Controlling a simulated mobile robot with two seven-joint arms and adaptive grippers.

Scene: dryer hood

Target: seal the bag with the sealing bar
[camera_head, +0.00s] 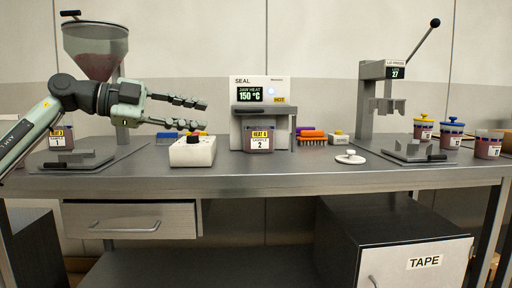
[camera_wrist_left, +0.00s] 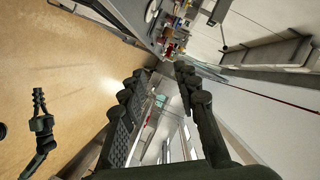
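The sealing machine marked SEAL (camera_head: 245,87) stands at the middle back of the bench. My right gripper (camera_wrist_left: 38,101) appears small at the left of the wrist view, too small to judge.
A white box with a black knob (camera_head: 192,152) stands below my left gripper. A hopper (camera_head: 96,45) and another bag (camera_head: 60,138) are at left. A lever press (camera_head: 370,95), a white lid (camera_head: 350,158) and several jars (camera_head: 451,134) are at right.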

